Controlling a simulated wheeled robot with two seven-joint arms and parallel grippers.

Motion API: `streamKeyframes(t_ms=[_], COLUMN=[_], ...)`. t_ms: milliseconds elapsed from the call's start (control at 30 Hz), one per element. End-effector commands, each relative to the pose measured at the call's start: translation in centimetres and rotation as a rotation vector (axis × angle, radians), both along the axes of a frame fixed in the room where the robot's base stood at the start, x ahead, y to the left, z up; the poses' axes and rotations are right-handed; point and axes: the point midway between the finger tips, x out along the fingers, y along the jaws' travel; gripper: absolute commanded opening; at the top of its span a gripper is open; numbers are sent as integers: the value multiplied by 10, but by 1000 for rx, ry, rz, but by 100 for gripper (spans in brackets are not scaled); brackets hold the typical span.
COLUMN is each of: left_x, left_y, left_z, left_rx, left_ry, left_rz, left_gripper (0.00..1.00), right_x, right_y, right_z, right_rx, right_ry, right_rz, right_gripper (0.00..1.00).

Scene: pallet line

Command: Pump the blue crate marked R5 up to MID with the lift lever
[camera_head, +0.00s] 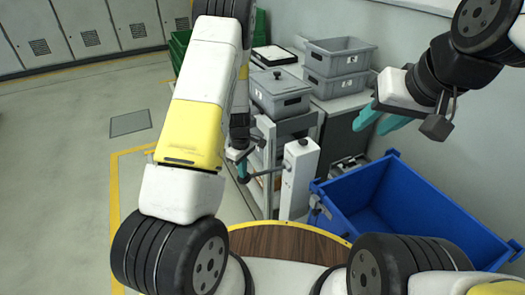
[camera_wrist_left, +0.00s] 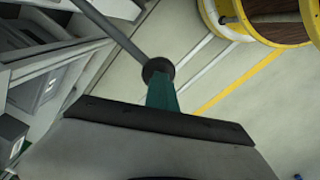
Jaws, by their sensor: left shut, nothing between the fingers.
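The blue crate (camera_head: 455,228) stands at the right in the head view, open at the top. No R5 mark is readable, and I see no MID mark. A white post (camera_head: 299,180) stands left of the crate, with the grey lift lever (camera_head: 266,173) reaching left from it. In the left wrist view the lever (camera_wrist_left: 112,28) ends in a black knob (camera_wrist_left: 158,69). My left gripper (camera_head: 240,168) is shut and empty, its teal fingertips (camera_wrist_left: 161,92) right at the knob; whether they touch is unclear. My right gripper (camera_head: 368,128) is open and empty, above the crate's far side.
Grey bins (camera_head: 338,62) stand on a bench behind the post, with a lidded grey bin (camera_head: 280,97) nearer. A grey frame (camera_head: 262,150) stands beside the post. A round wooden top (camera_head: 285,243) with a yellow rim is in front. The floor at left is clear.

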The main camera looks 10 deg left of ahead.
Motion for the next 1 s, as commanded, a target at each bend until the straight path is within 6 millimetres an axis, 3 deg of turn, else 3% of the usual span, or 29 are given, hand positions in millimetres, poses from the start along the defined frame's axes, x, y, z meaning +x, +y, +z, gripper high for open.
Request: streamKeyframes(t_ms=[300,633,1000], left_x=[-2,-2,-2], left_y=[1,1,3], left_z=[-17,-19,-35], left_rx=[-1,0,0], left_ry=[3,2,1], left_rz=[-1,-1,1], left_gripper=[0,0,0], right_x=[0,0,0], right_y=[0,0,0], right_z=[0,0,0], right_rx=[0,0,0], right_ry=[0,0,0], right_rz=[0,0,0], right_gripper=[36,36,36])
